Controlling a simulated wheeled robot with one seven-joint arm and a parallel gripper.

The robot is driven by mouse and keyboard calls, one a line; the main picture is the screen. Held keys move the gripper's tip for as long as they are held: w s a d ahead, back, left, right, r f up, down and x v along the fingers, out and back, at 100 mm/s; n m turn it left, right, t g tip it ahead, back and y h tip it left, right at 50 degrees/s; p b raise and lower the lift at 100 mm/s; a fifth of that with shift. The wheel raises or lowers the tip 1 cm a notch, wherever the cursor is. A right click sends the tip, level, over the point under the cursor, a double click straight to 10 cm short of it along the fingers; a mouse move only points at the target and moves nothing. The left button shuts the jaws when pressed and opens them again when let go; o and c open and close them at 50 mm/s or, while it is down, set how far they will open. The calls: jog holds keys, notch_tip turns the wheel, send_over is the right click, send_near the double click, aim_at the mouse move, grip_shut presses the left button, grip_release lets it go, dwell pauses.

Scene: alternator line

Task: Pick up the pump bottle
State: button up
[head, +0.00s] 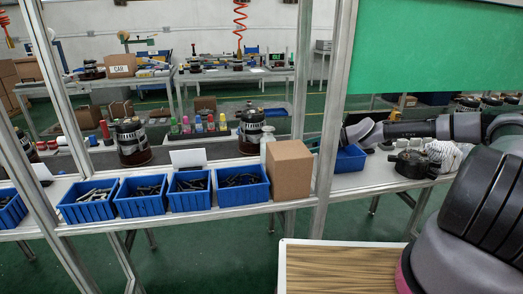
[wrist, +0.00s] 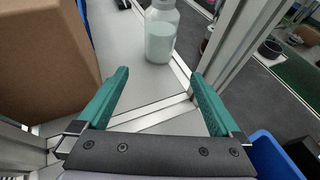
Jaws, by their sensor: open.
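The pump bottle (wrist: 161,35) is a pale, translucent white bottle standing upright on the shelf in the wrist view. Its top is cut off by the upper edge of that view. In the head view the bottle (head: 267,141) stands just behind the cardboard box, which hides its lower part. My gripper (wrist: 159,76) is open and empty, with its two teal fingers apart. The bottle is ahead of the fingertips, between their lines, with a gap left. In the head view my gripper is largely hidden by the metal post.
The cardboard box (wrist: 45,60) stands close to the left finger; it also shows in the head view (head: 289,172). A metal post (wrist: 232,50) rises close on the right. A blue bin (wrist: 272,155) is at lower right. Several blue bins of parts (head: 190,200) line the shelf's front.

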jog(key=a, duration=0.3)
jog(key=w+a, duration=0.1)
jog(key=a, duration=0.5)
jog(key=shift+w, duration=0.2)
jog(key=x, duration=0.6)
jog(key=shift+r, duration=0.1)
grip_shut()
jog(key=shift+r, duration=0.1)
